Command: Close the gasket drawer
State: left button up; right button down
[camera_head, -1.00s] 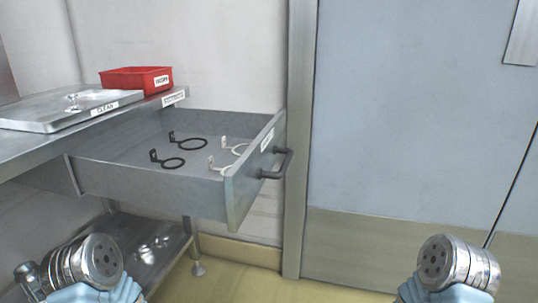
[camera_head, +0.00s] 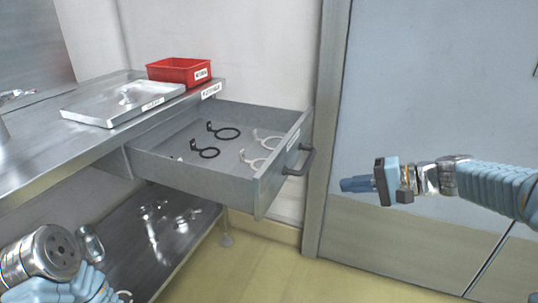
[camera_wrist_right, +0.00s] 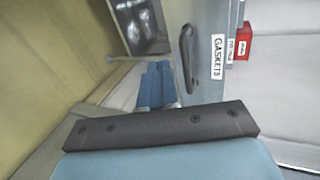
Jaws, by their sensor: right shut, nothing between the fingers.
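The gasket drawer (camera_head: 190,180) stands pulled out from under the steel bench in the head view. Dark and pale ring gaskets (camera_head: 222,132) with tabs lie in it. Its dark bar handle (camera_head: 300,162) is on the front panel at the right. In the wrist view the drawer front with the GASKETS label (camera_wrist_right: 217,57) and the handle (camera_wrist_right: 187,58) are close. My right gripper (camera_head: 343,184) is shut and empty, right of the handle and apart from it; its blue fingers (camera_wrist_right: 157,85) show in the wrist view. My left arm is at the lower left; its fingers are not visible.
A red bin (camera_head: 178,70) and a metal lid or tray (camera_head: 110,105) sit on the steel bench (camera_head: 50,150). A lower shelf (camera_head: 140,240) holds metal parts. A grey door (camera_head: 430,90) stands behind my right arm. The floor before the drawer is clear.

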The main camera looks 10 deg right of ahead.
jog(key=y, duration=0.1)
send_near(282, 168)
jog(key=shift+n+t, duration=0.3)
jog(key=shift+n, duration=0.1)
jog(key=p+x, duration=0.1)
jog(key=x, duration=0.4)
jog(key=shift+s+a+f+p, duration=0.1)
jog(key=shift+a+f+p, duration=0.1)
jog(key=shift+p, duration=0.1)
jog(key=shift+w+a+f, duration=0.1)
jog(key=shift+w+a, duration=0.25)
jog(key=shift+a, duration=0.1)
